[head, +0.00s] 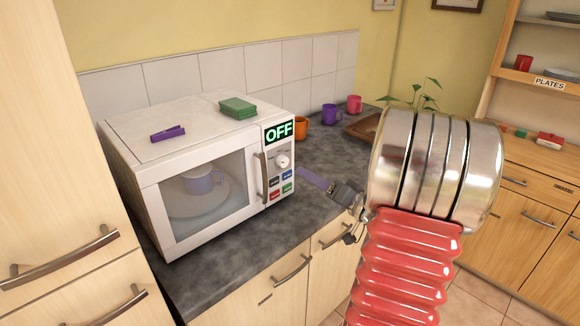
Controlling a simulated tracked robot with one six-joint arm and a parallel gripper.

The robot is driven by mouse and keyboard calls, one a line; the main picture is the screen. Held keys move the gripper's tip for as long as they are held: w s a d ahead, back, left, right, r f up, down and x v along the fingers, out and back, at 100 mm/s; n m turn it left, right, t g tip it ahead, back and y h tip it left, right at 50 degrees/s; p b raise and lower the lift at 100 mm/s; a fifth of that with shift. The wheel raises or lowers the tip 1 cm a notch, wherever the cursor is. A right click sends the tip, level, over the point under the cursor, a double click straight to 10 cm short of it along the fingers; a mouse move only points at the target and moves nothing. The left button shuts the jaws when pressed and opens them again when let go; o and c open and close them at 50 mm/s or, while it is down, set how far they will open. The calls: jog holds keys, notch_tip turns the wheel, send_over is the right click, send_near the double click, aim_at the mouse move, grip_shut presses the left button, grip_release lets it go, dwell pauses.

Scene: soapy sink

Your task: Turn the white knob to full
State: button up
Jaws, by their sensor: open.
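The white knob (283,161) is on the right-hand panel of a white microwave (190,215), below a display (279,131) that reads OFF in green letters. A few coloured buttons (280,188) sit under the knob. My gripper (312,178) is right of the panel, over the counter, apart from the knob, and points left towards the microwave. It is open, and I see nothing held in it. The knob's pointer mark is too small to read.
The microwave door is closed, with a mug (201,181) inside and a vertical handle (262,178) left of the knob. A green sponge (238,107) and purple clip (168,133) lie on top. Orange (301,131), purple (329,114) and pink (354,104) mugs stand behind on the grey counter.

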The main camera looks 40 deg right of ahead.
aim_at(285, 163)
jog(key=w, duration=0.9)
jog(key=shift+w+a, duration=0.15)
jog(key=shift+c, duration=0.6)
jog(key=c, duration=0.9)
